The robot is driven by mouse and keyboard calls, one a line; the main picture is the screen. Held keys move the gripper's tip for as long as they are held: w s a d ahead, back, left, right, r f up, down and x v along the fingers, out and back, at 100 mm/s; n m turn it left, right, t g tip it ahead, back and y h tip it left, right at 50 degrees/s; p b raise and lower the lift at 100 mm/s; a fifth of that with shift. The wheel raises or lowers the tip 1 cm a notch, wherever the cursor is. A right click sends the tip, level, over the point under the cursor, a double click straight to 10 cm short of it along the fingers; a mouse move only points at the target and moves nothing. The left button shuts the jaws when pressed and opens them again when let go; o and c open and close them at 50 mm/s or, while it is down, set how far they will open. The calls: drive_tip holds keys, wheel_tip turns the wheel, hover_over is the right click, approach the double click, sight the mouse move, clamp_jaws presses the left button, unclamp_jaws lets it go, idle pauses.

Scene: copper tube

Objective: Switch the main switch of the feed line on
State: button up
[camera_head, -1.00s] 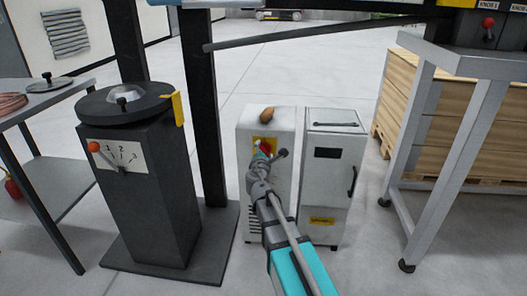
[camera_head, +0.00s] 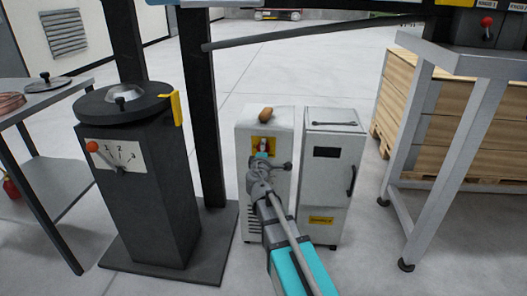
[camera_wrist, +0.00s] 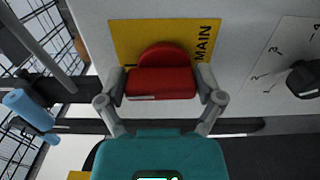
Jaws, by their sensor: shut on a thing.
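The main switch is a red handle (camera_wrist: 160,83) on a yellow plate (camera_wrist: 125,38) marked MAIN, on the front of the white left cabinet (camera_head: 246,190). In the wrist view my gripper (camera_wrist: 161,85) has one finger at each end of the red handle and is shut on it. The MAIN lettering runs sideways in that view. In the head view my gripper (camera_head: 261,158) is at the yellow plate and hides the lower part of the switch. Only a little red shows there, so the handle's exact angle is hard to tell.
A black knob (camera_wrist: 302,78) on a numbered dial sits close beside my gripper. A second white cabinet (camera_head: 322,185) stands to the right, a dark pedestal (camera_head: 165,210) to the left.

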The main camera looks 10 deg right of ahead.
drive_tip(key=shift+m, duration=0.3)
drive_tip(key=o, duration=0.9)
drive_tip(key=shift+c, duration=0.2)
drive_tip(key=shift+s, duration=0.15)
drive_tip(key=v, duration=1.1)
drive_tip(key=shift+s, duration=0.3)
